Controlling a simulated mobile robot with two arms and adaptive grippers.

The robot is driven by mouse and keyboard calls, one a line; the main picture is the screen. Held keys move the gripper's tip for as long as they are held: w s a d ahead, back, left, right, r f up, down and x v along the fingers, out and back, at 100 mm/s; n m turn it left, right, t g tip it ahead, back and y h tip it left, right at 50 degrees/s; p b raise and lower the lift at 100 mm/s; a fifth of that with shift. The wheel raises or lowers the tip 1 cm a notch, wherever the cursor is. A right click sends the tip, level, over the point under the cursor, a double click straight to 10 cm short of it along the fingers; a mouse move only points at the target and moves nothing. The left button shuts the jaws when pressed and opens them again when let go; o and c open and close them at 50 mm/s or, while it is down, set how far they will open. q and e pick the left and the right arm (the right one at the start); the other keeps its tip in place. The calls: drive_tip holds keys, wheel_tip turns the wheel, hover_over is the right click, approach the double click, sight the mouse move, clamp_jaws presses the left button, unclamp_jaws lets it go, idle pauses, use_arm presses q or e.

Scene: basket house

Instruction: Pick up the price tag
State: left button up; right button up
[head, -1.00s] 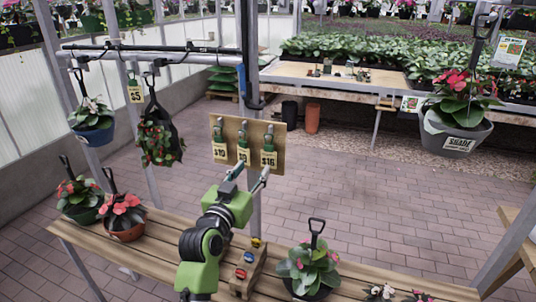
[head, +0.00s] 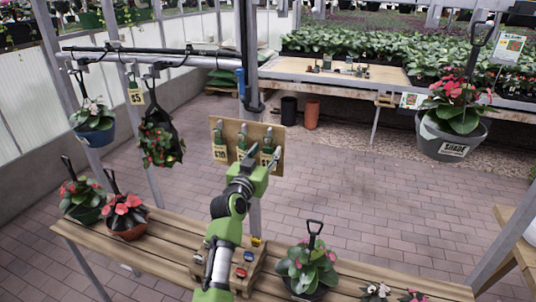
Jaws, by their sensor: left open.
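Several price tags hang from clips on a brown wooden board fixed to a grey post. The left tag (head: 219,153), marked $10, shows clearly. The middle tag (head: 241,153) and the right tag (head: 267,156) are partly covered by my gripper. My left gripper (head: 262,157) is open just in front of the lower right part of the board, close to the right tag. I cannot tell whether its fingers touch that tag. Another tag (head: 135,95), marked $5, hangs from the rail at the left. My right gripper is not in view.
A wooden slatted bench (head: 165,240) below holds potted plants and a small block with coloured buttons (head: 247,256). Hanging baskets (head: 160,140) are at the left, and a grey one (head: 450,137) is at the right.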

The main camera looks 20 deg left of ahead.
use_arm(q)
drive_tip(key=shift+w, duration=0.15)
drive_tip(key=c, duration=0.9)
drive_tip(key=shift+r, duration=0.15)
